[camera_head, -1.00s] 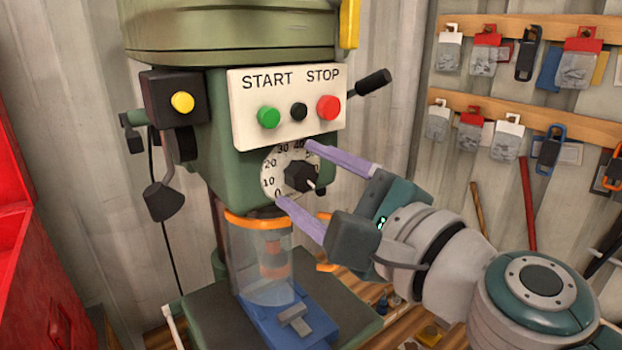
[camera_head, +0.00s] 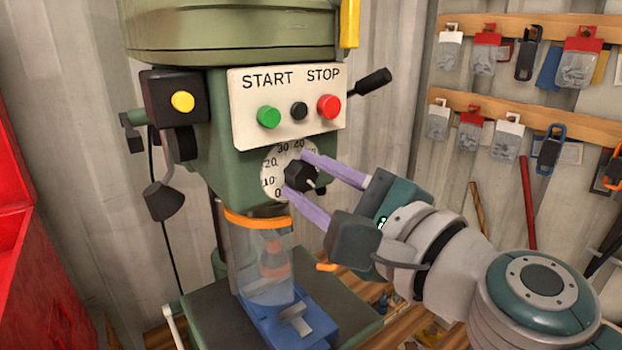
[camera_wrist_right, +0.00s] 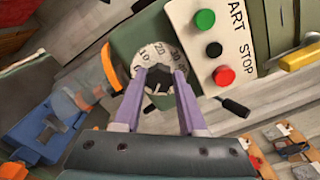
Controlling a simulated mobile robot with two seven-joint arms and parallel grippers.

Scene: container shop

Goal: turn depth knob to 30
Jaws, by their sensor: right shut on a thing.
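The depth knob (camera_head: 300,178) is black and sits in the middle of a white dial (camera_head: 270,188) on the front of the green drill press (camera_head: 228,120). The dial shows 0, 10, 20, 30 and 40. My right gripper (camera_head: 294,171) has its two purple fingers closed on the knob, one on each side. In the right wrist view the knob (camera_wrist_right: 159,78) lies between the fingertips, with the dial (camera_wrist_right: 152,52) around it. A light pointer mark shows at the knob's lower right in the head view; its exact reading is unclear. My left gripper is not in view.
A white panel with green START (camera_head: 268,117), black and red STOP (camera_head: 329,106) buttons is just above the dial. A clear guard with an orange rim (camera_head: 258,221) hangs below. A black-tipped lever (camera_head: 372,81) sticks out to the right. A red cabinet (camera_head: 40,270) stands left.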

